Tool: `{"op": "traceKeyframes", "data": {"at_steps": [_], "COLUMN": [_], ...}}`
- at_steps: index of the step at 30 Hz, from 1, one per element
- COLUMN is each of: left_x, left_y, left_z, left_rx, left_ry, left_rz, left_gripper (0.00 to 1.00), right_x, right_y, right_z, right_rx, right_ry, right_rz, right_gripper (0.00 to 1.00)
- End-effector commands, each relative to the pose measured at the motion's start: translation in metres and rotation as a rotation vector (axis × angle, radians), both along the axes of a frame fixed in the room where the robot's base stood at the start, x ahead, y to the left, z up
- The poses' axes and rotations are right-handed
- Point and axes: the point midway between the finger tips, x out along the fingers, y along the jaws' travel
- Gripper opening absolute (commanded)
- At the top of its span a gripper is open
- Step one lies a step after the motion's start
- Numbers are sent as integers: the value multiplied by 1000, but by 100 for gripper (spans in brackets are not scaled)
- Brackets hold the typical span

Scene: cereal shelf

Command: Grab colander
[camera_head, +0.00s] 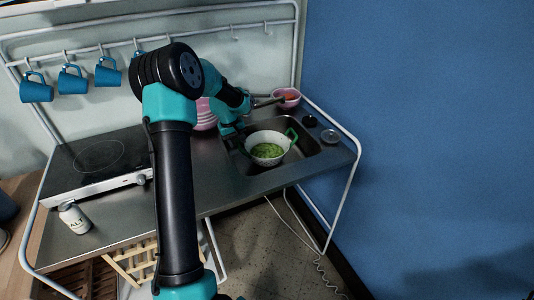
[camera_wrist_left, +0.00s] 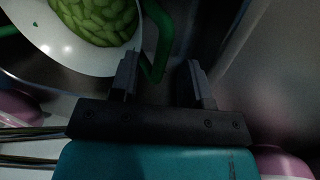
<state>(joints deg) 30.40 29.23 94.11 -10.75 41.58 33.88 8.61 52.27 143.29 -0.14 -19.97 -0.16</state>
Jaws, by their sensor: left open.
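The colander (camera_head: 268,136) is a white bowl with green handles, standing in the sink (camera_head: 304,147) and holding green pods (camera_head: 267,151). One green handle shows at its right; the left one is mostly hidden by my left gripper (camera_head: 240,140). In the left wrist view, the colander (camera_wrist_left: 52,45) fills the upper left. My left gripper (camera_wrist_left: 162,72) is open there, with the green handle (camera_wrist_left: 162,50) between its two fingers. The left finger is close to the bowl's rim; I cannot tell if it touches. My right gripper is not in view.
A pink bowl (camera_head: 286,97) stands behind the sink and a pink container (camera_head: 205,115) beside my arm. A stove top (camera_head: 98,160) and a white can (camera_head: 73,218) are at the left. Blue mugs (camera_head: 72,79) hang from the rail. A blue wall (camera_head: 420,130) closes the right.

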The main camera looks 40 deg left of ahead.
Motion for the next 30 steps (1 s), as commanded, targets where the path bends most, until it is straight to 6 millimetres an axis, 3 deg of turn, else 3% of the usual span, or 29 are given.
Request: {"op": "traceKeyframes", "data": {"at_steps": [6, 21, 30], "left_x": [3, 4, 4], "left_y": [-2, -2, -2], "left_z": [-25, -27, -27], "left_rx": [-1, 0, 0], "left_ry": [1, 0, 0], "left_rz": [1, 0, 0], "left_gripper": [43, 43, 16], "right_x": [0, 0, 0], "right_y": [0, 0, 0], "right_z": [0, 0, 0], "right_rx": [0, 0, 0], "right_ry": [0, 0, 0], "right_rz": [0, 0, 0], "right_gripper": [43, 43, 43]}}
